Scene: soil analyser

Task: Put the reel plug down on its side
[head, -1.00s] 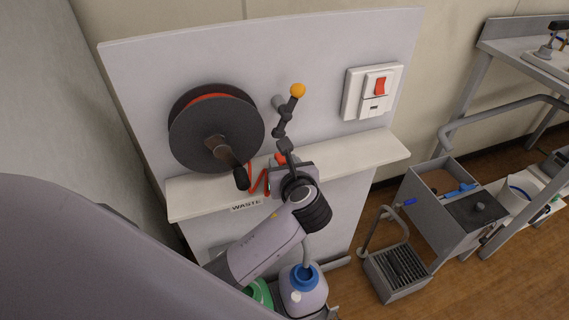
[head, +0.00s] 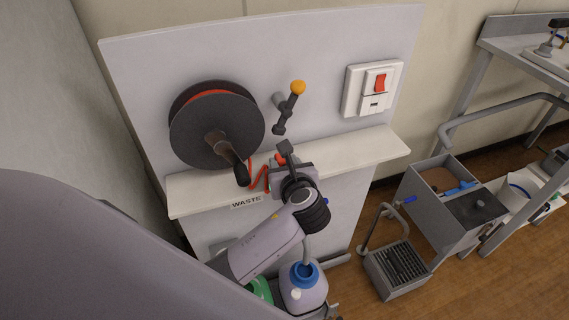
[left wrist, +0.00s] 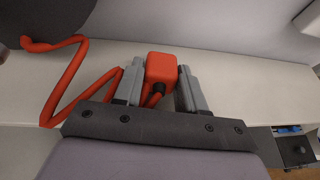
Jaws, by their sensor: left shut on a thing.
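The reel plug is a red-orange block (left wrist: 161,68) between the two grey fingers of my left gripper (left wrist: 160,82). In the head view only a bit of its red (head: 280,160) shows beside the fingers (head: 285,153). The gripper is shut on it, just over the white shelf; I cannot tell whether the plug touches the shelf. A red cord (left wrist: 67,80) runs from the plug over the shelf to the dark cable reel (head: 190,135) on the panel. My right gripper is not in view.
The white shelf (head: 365,152) is clear to the right. Above it are a lever with an orange knob (head: 298,88) and a white switch box with a red rocker (head: 355,85). A blue-capped bottle (head: 304,290) stands below my arm.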

